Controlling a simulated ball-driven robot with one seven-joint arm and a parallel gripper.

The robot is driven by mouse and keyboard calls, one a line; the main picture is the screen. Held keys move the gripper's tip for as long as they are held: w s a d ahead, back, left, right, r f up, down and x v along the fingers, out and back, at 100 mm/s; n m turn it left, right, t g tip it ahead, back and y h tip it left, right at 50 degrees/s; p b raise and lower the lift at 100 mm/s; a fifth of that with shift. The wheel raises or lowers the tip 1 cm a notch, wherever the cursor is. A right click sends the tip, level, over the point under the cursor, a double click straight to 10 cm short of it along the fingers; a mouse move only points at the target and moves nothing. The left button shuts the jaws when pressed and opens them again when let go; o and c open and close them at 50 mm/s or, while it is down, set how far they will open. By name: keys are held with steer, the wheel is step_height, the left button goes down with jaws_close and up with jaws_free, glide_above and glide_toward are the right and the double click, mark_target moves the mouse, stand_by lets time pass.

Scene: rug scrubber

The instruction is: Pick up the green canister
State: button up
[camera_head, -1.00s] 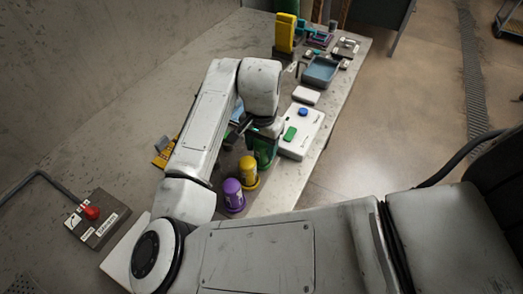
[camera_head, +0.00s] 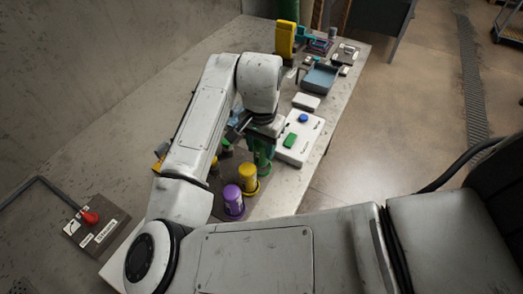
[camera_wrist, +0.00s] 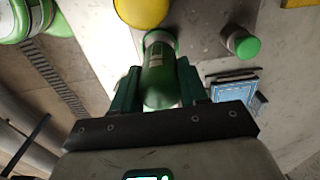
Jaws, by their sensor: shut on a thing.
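The green canister (camera_wrist: 160,72) is between the two fingers of my gripper (camera_wrist: 158,92) in the wrist view, and the fingers are shut on it. In the head view the green canister (camera_head: 264,157) shows below my gripper (camera_head: 264,133), partly hidden by it. It looks upright there. I cannot tell whether its bottom is clear of the table. A yellow canister (camera_head: 248,180) and a purple canister (camera_head: 233,202) stand close by, nearer to my body.
A white panel (camera_head: 291,154) with a green and a blue button lies right of my gripper. A blue-grey tray (camera_head: 320,78) and a yellow object (camera_head: 285,42) are farther back. A box with a red knob (camera_head: 90,216) is at left. The table's right edge is near.

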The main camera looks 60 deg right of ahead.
steer(key=s+a+r, duration=0.6)
steer(key=s+r, duration=0.4)
steer(key=s, duration=0.2)
steer(key=shift+s+a+r, duration=0.2)
steer(key=shift+s+r, duration=0.1)
